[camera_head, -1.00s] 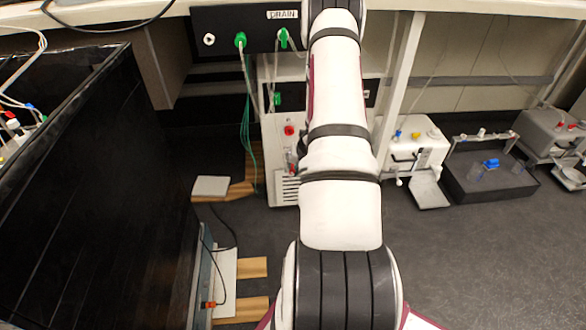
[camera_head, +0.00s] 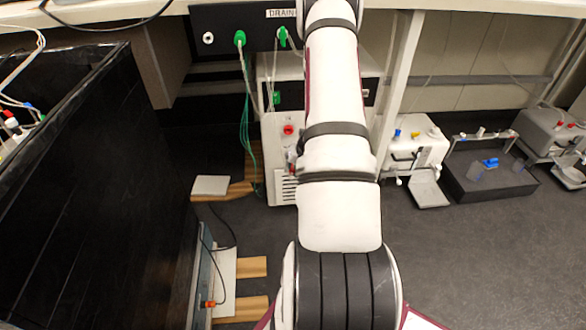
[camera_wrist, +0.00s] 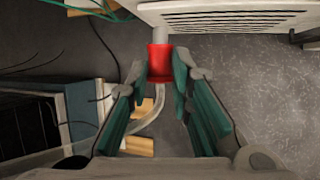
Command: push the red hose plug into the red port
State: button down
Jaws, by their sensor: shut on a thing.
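The red hose plug (camera_wrist: 159,63) is between the fingertips of my gripper (camera_wrist: 160,72) in the wrist view. My gripper is shut on it. A grey tip sticks out beyond the plug, and a clear hose (camera_wrist: 151,122) curves down behind it. The plug appears apart from the white machine's slotted panel (camera_wrist: 230,18) above. A round red fitting (camera_head: 289,130) shows on the machine's front in the head view; I cannot tell if it is the red port. My arm hides most of my gripper there.
The white machine (camera_head: 280,160) stands under the bench, below a black box labelled DRAIN (camera_head: 222,28). Green hoses (camera_head: 246,125) hang beside it. A black-walled enclosure (camera_head: 95,190) is on the left.

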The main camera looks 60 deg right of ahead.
aim_at(291, 132)
notch_tip(291, 132, up, 11)
jog(key=p, duration=1)
jog(key=shift+w+d+f+p, duration=0.2)
jog(key=shift+w+d+p, duration=1.1)
jog(key=shift+p, duration=0.85)
jog(key=shift+w+d+r+p, duration=0.1)
jog(key=shift+w+d+p, duration=0.2)
jog(key=shift+d+p, duration=0.25)
jog(key=shift+w+d+p, duration=0.3)
jog(key=shift+d+p, duration=0.15)
jog(key=shift+p, duration=0.05)
dwell(0.6)
jog(key=c, duration=1.3)
grip_release()
jog(key=shift+c, duration=0.2)
jog(key=v, duration=1.2)
